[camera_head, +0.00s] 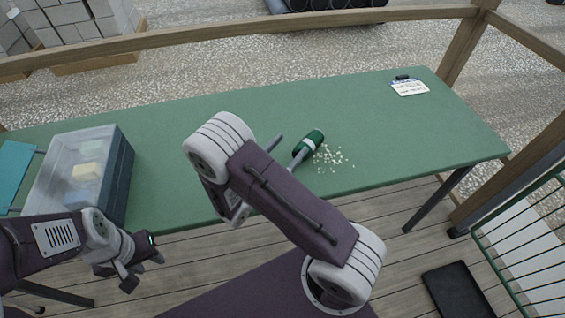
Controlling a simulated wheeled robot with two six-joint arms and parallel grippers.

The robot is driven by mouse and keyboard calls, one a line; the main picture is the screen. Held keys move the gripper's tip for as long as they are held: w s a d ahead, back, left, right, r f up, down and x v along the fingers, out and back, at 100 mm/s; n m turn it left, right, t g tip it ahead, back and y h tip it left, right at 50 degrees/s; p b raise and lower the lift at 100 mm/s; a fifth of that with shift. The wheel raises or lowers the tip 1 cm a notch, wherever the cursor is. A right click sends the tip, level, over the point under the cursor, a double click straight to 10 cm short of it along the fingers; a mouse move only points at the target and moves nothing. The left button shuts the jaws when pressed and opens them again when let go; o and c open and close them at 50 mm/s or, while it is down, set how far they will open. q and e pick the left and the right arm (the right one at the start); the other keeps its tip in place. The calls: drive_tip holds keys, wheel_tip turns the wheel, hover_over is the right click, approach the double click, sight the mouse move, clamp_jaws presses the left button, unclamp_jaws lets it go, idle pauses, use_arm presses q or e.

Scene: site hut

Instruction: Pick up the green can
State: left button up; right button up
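The green can (314,138) has a pale band and lies on its side on the green table (390,130), with small white bits spilled beside it. My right gripper (287,151) reaches over the table just left of the can. Its two fingers show apart, with the right one overlapping or touching the can's near end; I cannot tell which. Its palm is hidden behind my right arm. My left gripper (146,270) is low at the left, in front of the table, with its fingers apart and nothing between them.
A lidded clear and dark box (118,180) stands on the table's left, beside a teal item (14,170). A tag or card (409,87) lies at the back right. Wooden rails border the area. A black tray (455,290) lies on the floor.

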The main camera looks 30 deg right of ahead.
drive_tip(key=shift+a, duration=0.1)
drive_tip(key=v, duration=0.9)
drive_tip(key=shift+o, duration=0.2)
drive_tip(key=shift+r, duration=0.1)
